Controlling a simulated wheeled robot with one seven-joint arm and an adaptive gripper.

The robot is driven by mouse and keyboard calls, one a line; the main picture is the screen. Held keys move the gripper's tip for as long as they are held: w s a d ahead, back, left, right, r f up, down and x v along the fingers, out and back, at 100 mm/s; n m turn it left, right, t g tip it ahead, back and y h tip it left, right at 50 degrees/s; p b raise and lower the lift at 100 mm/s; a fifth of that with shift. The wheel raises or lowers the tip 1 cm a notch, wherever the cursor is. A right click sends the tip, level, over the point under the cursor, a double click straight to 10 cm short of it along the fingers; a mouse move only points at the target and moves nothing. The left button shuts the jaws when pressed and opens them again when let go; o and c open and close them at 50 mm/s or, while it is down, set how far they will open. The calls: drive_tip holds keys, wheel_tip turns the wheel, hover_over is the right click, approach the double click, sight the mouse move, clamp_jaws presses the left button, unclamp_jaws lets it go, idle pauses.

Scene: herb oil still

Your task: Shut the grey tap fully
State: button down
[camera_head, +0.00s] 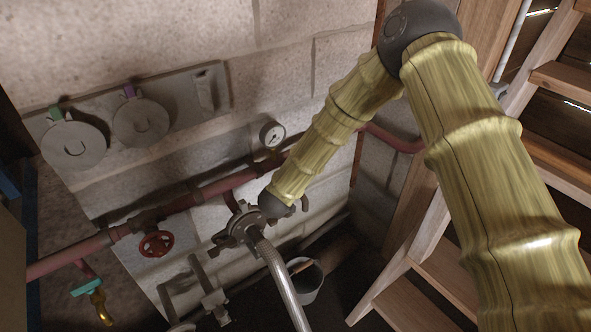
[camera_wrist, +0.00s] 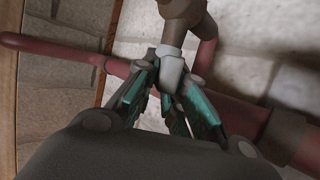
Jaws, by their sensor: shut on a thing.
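The grey tap's pale grey handle (camera_wrist: 170,66) sits in the upper middle of the wrist view, below a brownish fitting (camera_wrist: 181,10) beside the red pipe. My gripper (camera_wrist: 172,74) has its teal-padded fingers on both sides of this handle and is shut on it. In the head view my gripper (camera_head: 238,228) is a dark shape at the end of my arm, in front of the wall below the red pipe. There the tap is largely hidden behind it, and I cannot tell the handle's angle to the pipe.
A red pipe (camera_head: 215,187) runs along the block wall, with a gauge (camera_head: 272,134), a red handwheel (camera_head: 157,243) and a teal-handled tap (camera_head: 87,287). A braided hose (camera_head: 278,275) hangs close to my gripper. A bucket (camera_head: 306,284) stands below; wooden steps (camera_head: 425,235) are right.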

drive_tip(key=shift+m+g+h+p, duration=0.75)
drive_tip(key=shift+m+g+h, duration=0.05)
drive_tip(key=shift+m+h, duration=0.9)
drive_tip(key=c, duration=1.5)
unclamp_jaws()
drive_tip(key=v, duration=1.2)
drive_tip(key=shift+w+a, duration=0.15)
